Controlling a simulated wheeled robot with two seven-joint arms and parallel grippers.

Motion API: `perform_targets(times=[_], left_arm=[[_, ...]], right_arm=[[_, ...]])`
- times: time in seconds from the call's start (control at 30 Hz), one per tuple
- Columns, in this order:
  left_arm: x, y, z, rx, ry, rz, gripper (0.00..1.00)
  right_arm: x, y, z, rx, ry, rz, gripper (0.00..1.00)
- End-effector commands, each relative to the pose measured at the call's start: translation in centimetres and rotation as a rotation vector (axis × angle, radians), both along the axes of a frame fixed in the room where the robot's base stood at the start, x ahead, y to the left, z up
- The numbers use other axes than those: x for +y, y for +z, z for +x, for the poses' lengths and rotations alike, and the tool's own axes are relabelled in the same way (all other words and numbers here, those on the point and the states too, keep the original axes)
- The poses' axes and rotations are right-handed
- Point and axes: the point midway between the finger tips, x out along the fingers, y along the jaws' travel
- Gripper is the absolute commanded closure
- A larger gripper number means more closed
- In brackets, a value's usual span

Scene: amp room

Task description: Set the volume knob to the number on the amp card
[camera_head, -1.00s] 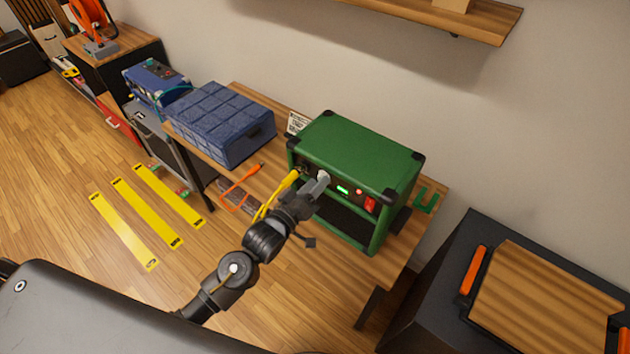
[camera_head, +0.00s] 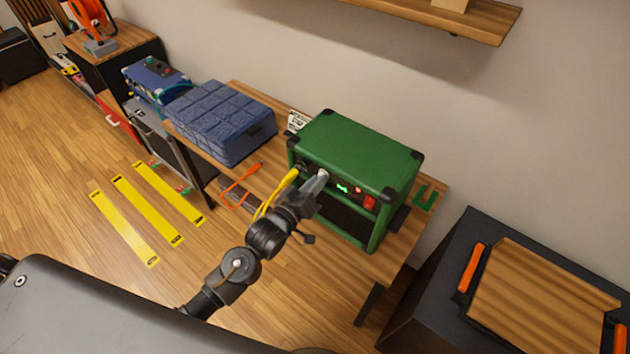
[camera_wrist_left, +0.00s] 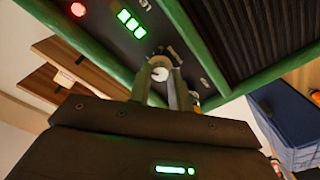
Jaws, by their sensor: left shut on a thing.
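The green amp (camera_head: 357,146) stands on the wooden table with its dark control panel facing me. My left gripper (camera_head: 322,178) is shut on the pale volume knob, at the left part of the panel. In the left wrist view the fingers (camera_wrist_left: 165,88) sit on either side of the white knob (camera_wrist_left: 161,73). A lit green display (camera_head: 342,188) is beside the knob; it also shows in the wrist view (camera_wrist_left: 131,23), but I cannot read it surely. A white card with dark print (camera_head: 297,121) stands behind the amp's left side; its print is too small to read. My right gripper is not in view.
A yellow cable (camera_head: 284,186) plugs in left of the knob, close to my gripper. A red switch (camera_head: 370,202) is on the panel's right.

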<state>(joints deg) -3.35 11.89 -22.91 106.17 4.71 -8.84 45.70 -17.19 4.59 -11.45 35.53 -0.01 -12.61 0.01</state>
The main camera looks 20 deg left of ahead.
Motion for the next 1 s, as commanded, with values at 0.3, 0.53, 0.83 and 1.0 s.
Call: perform_targets(times=[0.3,0.53,0.83,1.0], left_arm=[[0.0,0.1,0.0,-0.009,0.000,0.018,0.79],[0.0,0.0,0.0,-0.009,0.000,0.018,0.58],[0.2,-0.2,-0.6,-0.007,-0.001,0.018,0.58],[1.2,-0.4,-3.3,-0.007,-0.001,0.018,0.58]], right_arm=[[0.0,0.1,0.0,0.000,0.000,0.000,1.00],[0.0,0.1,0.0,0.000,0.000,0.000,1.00],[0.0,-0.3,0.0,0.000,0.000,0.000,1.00],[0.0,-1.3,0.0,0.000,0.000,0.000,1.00]])
